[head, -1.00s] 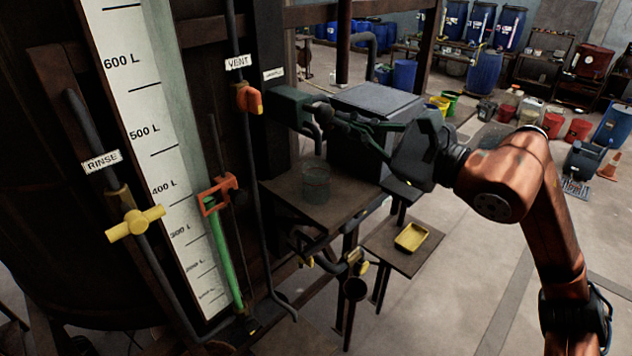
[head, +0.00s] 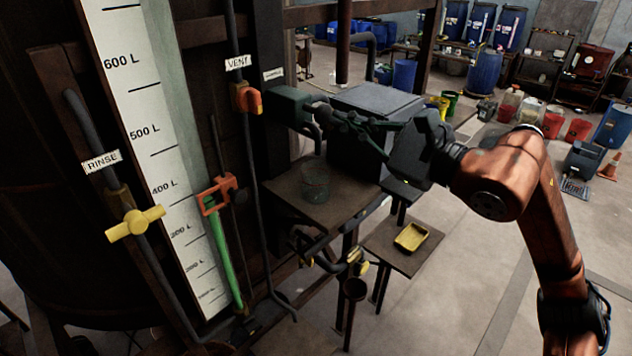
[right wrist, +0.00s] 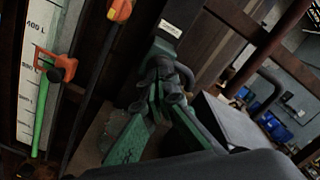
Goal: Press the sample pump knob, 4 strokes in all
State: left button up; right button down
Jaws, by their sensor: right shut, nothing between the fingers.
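The sample pump (head: 289,105) is a dark green-grey block on the post, under a small label. Its knob is dark and lies at the block's right end, largely hidden by my fingers. My right gripper (head: 332,117) is shut and empty, with its fingertips at the knob end of the pump, seemingly touching it. In the right wrist view the closed fingers (right wrist: 157,95) reach up to the pump (right wrist: 160,52). A clear beaker (head: 315,182) stands on the small shelf (head: 290,187) below the pump. My left gripper is not in view.
A dark grey box (head: 372,105) stands close behind my right gripper. The orange vent handle (head: 249,99), the yellow rinse valve (head: 135,224) and the level gauge (head: 150,130) are to the left. A yellow tray (head: 411,237) sits on a lower stand.

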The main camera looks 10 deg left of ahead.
aim_at(327, 115)
jog(key=shift+x, duration=1.95)
jog(key=shift+s+d, duration=0.1)
jog(key=shift+d, duration=0.05)
jog(key=shift+b+v, duration=0.8)
jog(key=shift+v, duration=0.45)
jog(key=shift+s+d, duration=0.2)
jog(key=shift+d, duration=0.05)
jog(key=shift+w+a, duration=0.1)
jog(key=shift+a, duration=0.05)
